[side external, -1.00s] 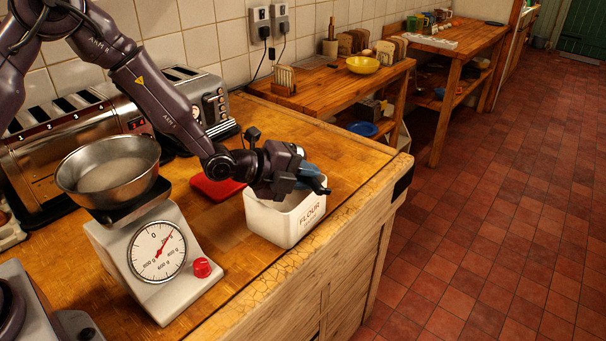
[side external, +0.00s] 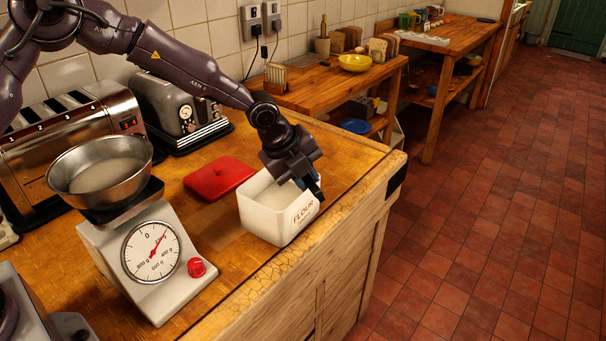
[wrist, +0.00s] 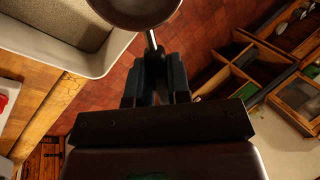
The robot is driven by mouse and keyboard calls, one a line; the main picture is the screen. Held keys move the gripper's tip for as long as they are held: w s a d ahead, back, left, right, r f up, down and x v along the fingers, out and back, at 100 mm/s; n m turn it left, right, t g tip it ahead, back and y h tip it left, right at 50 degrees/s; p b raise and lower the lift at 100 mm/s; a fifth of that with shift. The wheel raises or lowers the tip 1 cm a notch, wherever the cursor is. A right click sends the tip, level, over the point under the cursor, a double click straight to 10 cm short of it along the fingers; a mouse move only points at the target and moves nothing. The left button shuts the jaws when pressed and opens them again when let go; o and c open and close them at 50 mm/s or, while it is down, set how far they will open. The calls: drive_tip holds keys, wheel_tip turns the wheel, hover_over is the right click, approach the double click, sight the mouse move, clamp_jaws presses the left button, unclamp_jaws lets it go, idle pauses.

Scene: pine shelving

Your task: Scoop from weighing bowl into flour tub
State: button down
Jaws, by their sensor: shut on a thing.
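The weighing bowl (side external: 100,172) is steel and sits on the scale (side external: 152,254), with pale flour in it. The white flour tub (side external: 280,222) stands open at the counter's front edge, with flour inside; its rim and flour also show at the upper left of the wrist view (wrist: 105,62). My gripper (side external: 314,188) points down at the tub's right end. In the wrist view my gripper (wrist: 160,75) is shut on the thin handle of a metal scoop (wrist: 137,10). The scoop's head overlaps the tub's rim in that view; its contents are not clear. The side view does not show the scoop distinctly.
A red lid (side external: 219,178) lies on the counter behind the tub. Toasters (side external: 182,110) stand along the wall at the back left. Right of the tub the counter ends, with tiled floor beyond. A wooden table with a yellow bowl (side external: 355,62) stands further back.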

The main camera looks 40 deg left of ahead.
idle(0.3)
drive_tip(key=r+g, duration=0.1)
drive_tip(key=g+y, duration=0.1)
drive_tip(key=shift+d+r+g, duration=0.1)
drive_tip(key=shift+r+g, duration=0.25)
drive_tip(key=shift+g, duration=0.05)
drive_tip(key=shift+r+g+y, duration=0.6)
drive_tip(key=shift+g, duration=0.4)
idle(1.4)
